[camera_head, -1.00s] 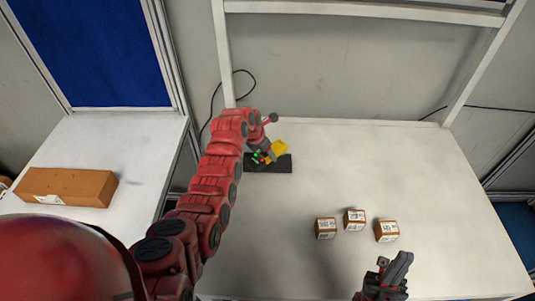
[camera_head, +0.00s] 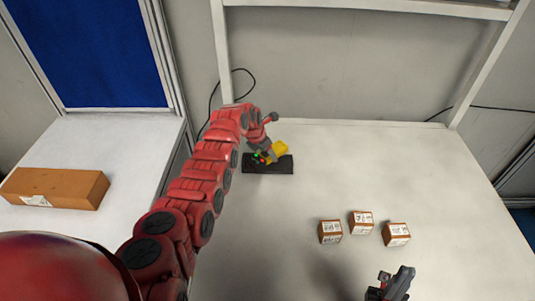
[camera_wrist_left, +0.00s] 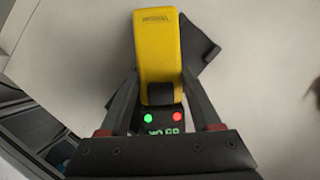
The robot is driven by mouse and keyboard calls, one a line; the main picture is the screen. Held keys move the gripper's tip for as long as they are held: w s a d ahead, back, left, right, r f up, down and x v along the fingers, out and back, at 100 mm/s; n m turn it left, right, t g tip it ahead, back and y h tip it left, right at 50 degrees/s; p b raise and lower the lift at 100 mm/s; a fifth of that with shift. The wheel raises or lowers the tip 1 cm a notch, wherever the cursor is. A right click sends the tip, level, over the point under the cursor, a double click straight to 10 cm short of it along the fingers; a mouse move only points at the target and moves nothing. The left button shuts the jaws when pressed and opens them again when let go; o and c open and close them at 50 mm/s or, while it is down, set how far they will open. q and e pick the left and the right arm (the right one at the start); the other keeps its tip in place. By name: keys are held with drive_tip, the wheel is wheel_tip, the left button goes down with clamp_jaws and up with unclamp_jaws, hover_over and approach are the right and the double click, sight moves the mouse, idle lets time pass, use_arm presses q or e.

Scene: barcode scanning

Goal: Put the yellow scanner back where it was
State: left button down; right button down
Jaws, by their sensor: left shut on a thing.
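The yellow scanner (camera_head: 279,148) is at the back left of the white table, over the flat black base (camera_head: 284,167). In the left wrist view the scanner (camera_wrist_left: 158,45) is between the two fingers, its green and red lights showing near the palm. My left gripper (camera_head: 265,157) is shut on it. The black base (camera_wrist_left: 200,55) shows partly behind the scanner; whether they touch I cannot tell. My right gripper (camera_head: 397,280) is near the front edge of the table with nothing seen in it; its finger gap is not clear.
Three small brown boxes with white labels, a left one (camera_head: 330,231), a middle one (camera_head: 361,222) and a right one (camera_head: 397,234), stand on the table. A longer brown box (camera_head: 55,187) lies on the left side table. The right part of the table is clear.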

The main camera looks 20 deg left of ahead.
use_arm(q)
drive_tip(key=shift+f, duration=0.2)
drive_tip(key=shift+f, duration=0.35)
drive_tip(key=shift+c, duration=0.5)
unclamp_jaws()
drive_tip(key=shift+r, duration=0.1)
